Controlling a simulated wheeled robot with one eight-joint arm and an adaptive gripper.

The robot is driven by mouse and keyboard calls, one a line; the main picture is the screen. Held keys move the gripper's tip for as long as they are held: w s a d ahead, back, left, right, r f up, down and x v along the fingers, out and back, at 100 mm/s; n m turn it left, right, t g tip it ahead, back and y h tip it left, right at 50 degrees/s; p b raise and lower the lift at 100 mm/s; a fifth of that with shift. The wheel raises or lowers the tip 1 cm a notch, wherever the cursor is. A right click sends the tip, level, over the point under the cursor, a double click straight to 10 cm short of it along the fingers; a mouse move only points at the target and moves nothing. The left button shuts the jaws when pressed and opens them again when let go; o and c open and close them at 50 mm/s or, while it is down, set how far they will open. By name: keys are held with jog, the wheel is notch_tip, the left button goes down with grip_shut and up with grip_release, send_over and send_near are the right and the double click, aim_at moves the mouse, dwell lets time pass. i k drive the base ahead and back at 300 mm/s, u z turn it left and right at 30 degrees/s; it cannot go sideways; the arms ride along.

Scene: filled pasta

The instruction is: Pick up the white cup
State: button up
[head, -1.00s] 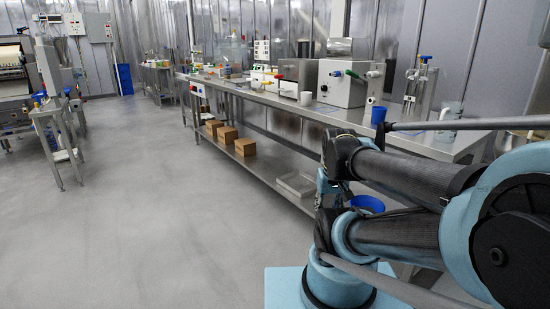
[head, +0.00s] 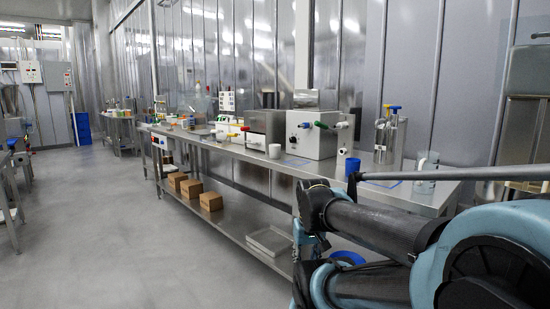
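A small white cup (head: 274,151) stands upright near the front edge of the long steel bench (head: 235,152), in front of a white and steel box machine. It is small in the head view, and nothing covers it. My folded arm fills the lower right of the view, on the near side of the bench. I cannot make out my gripper or its fingers.
A blue cup (head: 352,166) and a clear jug (head: 427,174) stand on the bench right of the white cup. The box machine (head: 311,135) is behind. Cardboard boxes (head: 190,189) and a tray (head: 270,240) sit on the lower shelf. The floor at left is clear.

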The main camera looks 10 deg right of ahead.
aim_at(274, 149)
jog(key=i, duration=1)
